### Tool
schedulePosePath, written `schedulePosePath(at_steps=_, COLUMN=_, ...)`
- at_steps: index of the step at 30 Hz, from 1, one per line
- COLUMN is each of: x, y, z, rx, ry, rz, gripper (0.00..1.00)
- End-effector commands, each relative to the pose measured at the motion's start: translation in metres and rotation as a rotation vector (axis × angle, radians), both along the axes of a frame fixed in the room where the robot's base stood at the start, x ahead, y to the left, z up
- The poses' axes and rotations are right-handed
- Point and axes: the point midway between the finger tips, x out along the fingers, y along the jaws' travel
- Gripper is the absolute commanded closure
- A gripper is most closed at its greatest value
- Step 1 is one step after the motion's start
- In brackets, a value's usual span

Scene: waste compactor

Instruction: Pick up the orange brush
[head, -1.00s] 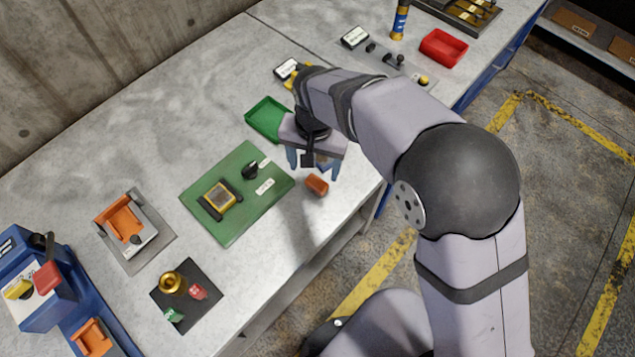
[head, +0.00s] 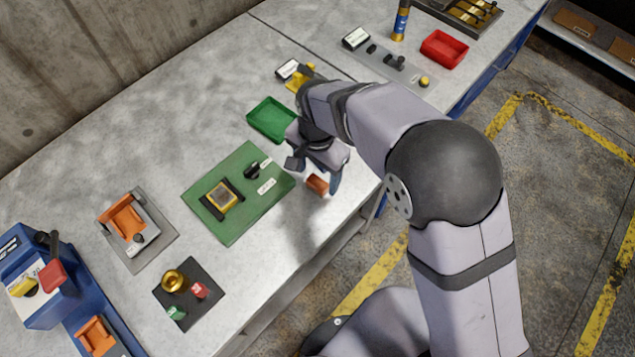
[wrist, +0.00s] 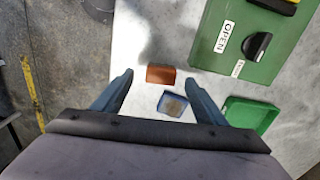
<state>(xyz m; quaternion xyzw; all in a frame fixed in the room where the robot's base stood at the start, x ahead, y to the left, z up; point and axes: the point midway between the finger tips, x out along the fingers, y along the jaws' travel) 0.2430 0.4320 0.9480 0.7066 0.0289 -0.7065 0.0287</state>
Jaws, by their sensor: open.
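The orange brush (head: 317,185) appears as a small orange-brown block on the grey bench, near its front edge and right of the green panel. In the wrist view the brush (wrist: 161,74) lies between the lines of my two fingertips, apart from both. My gripper (head: 322,174) is open and empty, just above and beside the brush, partly covering it in the head view. In the wrist view my gripper (wrist: 159,78) shows both blue-grey fingers spread wide. Bristles cannot be made out.
A small blue-edged block (wrist: 173,104) lies close to the brush, hidden in the head view. A green panel (head: 225,225) with a black knob is to the left, and a green tray (head: 270,117) behind. The bench's front edge is close.

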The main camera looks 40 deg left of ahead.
Motion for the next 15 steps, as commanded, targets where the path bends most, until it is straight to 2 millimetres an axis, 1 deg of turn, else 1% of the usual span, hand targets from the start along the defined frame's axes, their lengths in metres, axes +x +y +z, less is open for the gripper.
schedulePosePath(at_steps=5, x=0.002, y=0.0, z=-0.012, rx=-0.003, ry=0.002, rz=0.0, gripper=0.34)
schedulePosePath(at_steps=12, x=0.004, y=0.002, z=-0.038, rx=-0.003, ry=0.002, rz=0.0, gripper=0.34)
schedulePosePath(at_steps=15, x=0.004, y=0.002, z=-0.046, rx=-0.001, ry=0.001, rz=0.0, gripper=0.34)
